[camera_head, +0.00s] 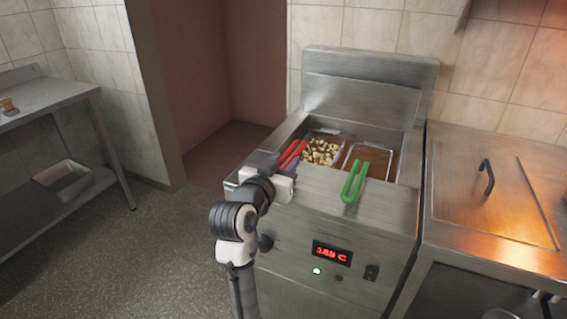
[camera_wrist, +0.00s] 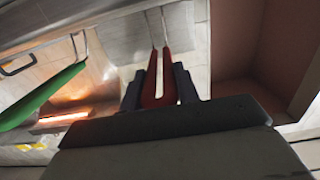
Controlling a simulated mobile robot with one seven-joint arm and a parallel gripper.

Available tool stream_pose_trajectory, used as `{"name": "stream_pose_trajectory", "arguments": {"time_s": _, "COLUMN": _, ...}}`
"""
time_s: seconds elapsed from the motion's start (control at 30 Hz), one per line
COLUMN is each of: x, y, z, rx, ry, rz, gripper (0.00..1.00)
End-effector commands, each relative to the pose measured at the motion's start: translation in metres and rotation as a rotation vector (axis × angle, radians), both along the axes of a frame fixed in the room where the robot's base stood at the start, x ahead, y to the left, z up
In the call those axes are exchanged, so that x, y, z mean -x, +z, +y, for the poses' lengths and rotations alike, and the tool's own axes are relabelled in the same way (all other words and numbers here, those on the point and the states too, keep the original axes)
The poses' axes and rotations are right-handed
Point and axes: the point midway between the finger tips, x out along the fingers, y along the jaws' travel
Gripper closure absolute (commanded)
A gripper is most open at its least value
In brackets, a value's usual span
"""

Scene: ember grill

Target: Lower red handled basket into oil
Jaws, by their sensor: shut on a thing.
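The red-handled basket (camera_head: 322,151) holds pale, cube-like food pieces and sits at the left side of the fryer's well. Its red handle (camera_head: 293,152) points toward the front left, and my gripper (camera_head: 275,173) is shut on it. In the wrist view the red handle (camera_wrist: 158,82) runs between the two dark fingers of my gripper (camera_wrist: 158,88), with its metal rods going on beyond. I cannot tell how deep the basket sits. The fryer (camera_head: 350,205) has brown oil (camera_head: 372,158) visible in its right half.
A second basket with a green handle (camera_head: 353,182) sits to the right in the fryer; that handle also shows in the wrist view (camera_wrist: 40,97). A steel unit with a lidded top (camera_head: 490,190) stands at right. A steel table (camera_head: 45,97) stands at far left.

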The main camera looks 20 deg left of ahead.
Motion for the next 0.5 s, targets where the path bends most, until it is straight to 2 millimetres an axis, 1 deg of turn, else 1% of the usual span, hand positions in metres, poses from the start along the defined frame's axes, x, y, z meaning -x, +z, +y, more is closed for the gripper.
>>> {"name": "stream_pose_trajectory", "arguments": {"time_s": 0.17, "x": 0.0004, "y": 0.0009, "z": -0.0001, "rx": -0.001, "ry": 0.001, "rz": -0.005, "gripper": 1.00}}
{"name": "stream_pose_trajectory", "arguments": {"time_s": 0.5, "x": 0.0004, "y": -0.0072, "z": -0.0001, "rx": -0.001, "ry": 0.001, "rz": -0.005, "gripper": 1.00}}
